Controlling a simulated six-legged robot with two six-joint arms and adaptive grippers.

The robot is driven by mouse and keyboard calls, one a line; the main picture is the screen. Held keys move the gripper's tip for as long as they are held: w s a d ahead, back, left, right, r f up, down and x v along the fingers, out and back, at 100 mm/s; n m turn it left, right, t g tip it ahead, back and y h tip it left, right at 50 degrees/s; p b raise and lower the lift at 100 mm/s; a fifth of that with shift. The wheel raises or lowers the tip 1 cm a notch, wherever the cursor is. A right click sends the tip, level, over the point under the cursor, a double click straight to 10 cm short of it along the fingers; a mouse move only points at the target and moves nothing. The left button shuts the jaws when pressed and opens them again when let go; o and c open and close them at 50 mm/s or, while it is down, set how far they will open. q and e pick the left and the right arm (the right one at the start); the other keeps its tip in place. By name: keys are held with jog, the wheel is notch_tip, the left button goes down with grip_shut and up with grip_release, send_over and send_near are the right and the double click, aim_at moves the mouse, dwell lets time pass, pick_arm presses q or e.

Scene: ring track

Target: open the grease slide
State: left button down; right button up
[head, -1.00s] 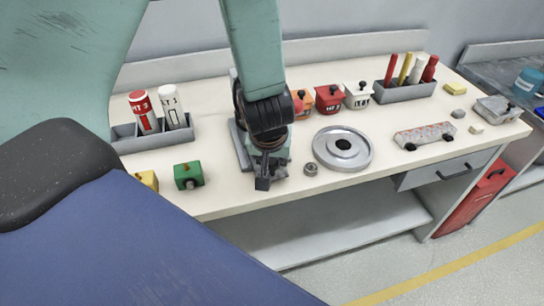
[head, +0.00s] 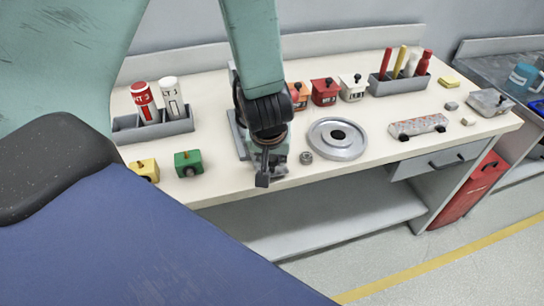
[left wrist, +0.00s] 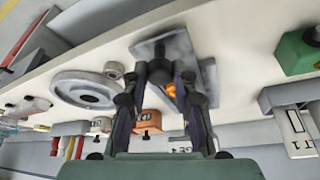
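The grease slide (left wrist: 199,72) is a grey unit on a grey base plate, near the bench's front edge. A spot of orange shows inside it in the left wrist view. In the head view its grey-green body (head: 281,150) is mostly hidden behind my arm. My left gripper (head: 264,178) is at the slide's front side; in the left wrist view the fingers (left wrist: 167,75) close in on a small dark part at its front and look shut on it, though the contact is partly hidden. My right gripper is in neither view.
A round metal flange (head: 337,138) and a small nut (head: 306,157) lie right of the slide. A green block (head: 188,163) and a yellow block (head: 145,169) sit left. Small red, orange and white boxes (head: 324,92) stand behind. The bench front edge is close.

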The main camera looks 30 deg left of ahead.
pick_arm(q)
jog(key=c, duration=1.3)
grip_release()
jog(key=shift+d, duration=0.1)
jog(key=shift+o, duration=1.2)
jog(key=shift+s+r, duration=0.1)
jog(key=shift+r, duration=0.15)
jog(key=v, duration=0.6)
jog(key=shift+r, duration=0.4)
jog(key=shift+s+r, duration=0.1)
jog(key=shift+s, duration=0.1)
